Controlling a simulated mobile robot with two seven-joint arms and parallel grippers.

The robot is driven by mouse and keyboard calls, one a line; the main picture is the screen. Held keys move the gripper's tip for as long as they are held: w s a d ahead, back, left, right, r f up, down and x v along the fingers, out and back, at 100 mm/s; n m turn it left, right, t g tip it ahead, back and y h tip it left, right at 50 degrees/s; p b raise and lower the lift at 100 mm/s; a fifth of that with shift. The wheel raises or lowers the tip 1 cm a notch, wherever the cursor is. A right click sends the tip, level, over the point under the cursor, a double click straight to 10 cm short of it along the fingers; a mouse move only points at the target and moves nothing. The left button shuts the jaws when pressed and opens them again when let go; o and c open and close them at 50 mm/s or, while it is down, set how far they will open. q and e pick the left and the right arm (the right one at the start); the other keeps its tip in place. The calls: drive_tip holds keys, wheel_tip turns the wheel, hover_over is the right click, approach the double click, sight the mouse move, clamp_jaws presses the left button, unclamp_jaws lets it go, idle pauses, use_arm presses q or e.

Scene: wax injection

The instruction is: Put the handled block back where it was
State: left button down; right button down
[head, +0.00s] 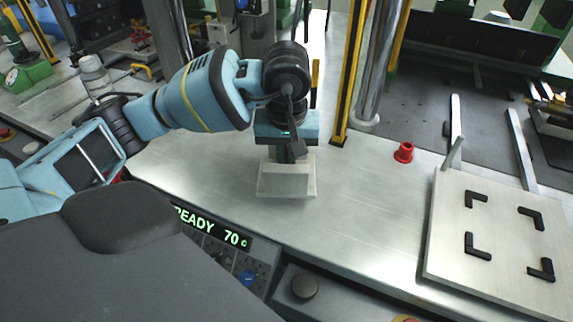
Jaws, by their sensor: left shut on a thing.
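My left gripper (291,148) points down over the metal table, left of the picture's middle. It is shut on the handled block (287,182), a pale grey-beige block. The gripper hides the block's handle and part of its top. The block looks upright, with its underside at or just above the table surface; I cannot tell whether it touches. My right gripper is not in this view.
A pale plate (500,240) with black corner brackets lies at the right. A red knob-like part (404,152) stands on the table. A yellow-black striped post (352,75) and steel column rise behind. A display reading "READY 70" (213,227) is at the front.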

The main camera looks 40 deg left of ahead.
use_arm(q)
drive_tip(key=shift+w+a+f, duration=0.1)
drive_tip(key=shift+f, duration=0.75)
drive_tip(key=shift+w+a+f, duration=0.1)
drive_tip(key=shift+f, duration=0.7)
drive_tip(key=shift+f, duration=0.1)
drive_tip(key=c, duration=1.9)
unclamp_jaws()
drive_tip(key=shift+f, duration=0.15)
drive_tip(key=shift+c, duration=0.2)
drive_tip(key=o, duration=0.5)
drive_tip(key=shift+c, duration=0.2)
drive_tip(key=r, duration=0.4)
drive_tip(key=s+r, duration=0.1)
drive_tip(key=r, duration=0.3)
drive_tip(key=d+r+p, duration=0.1)
drive_tip(key=r, duration=0.3)
drive_tip(key=shift+s+r, duration=0.15)
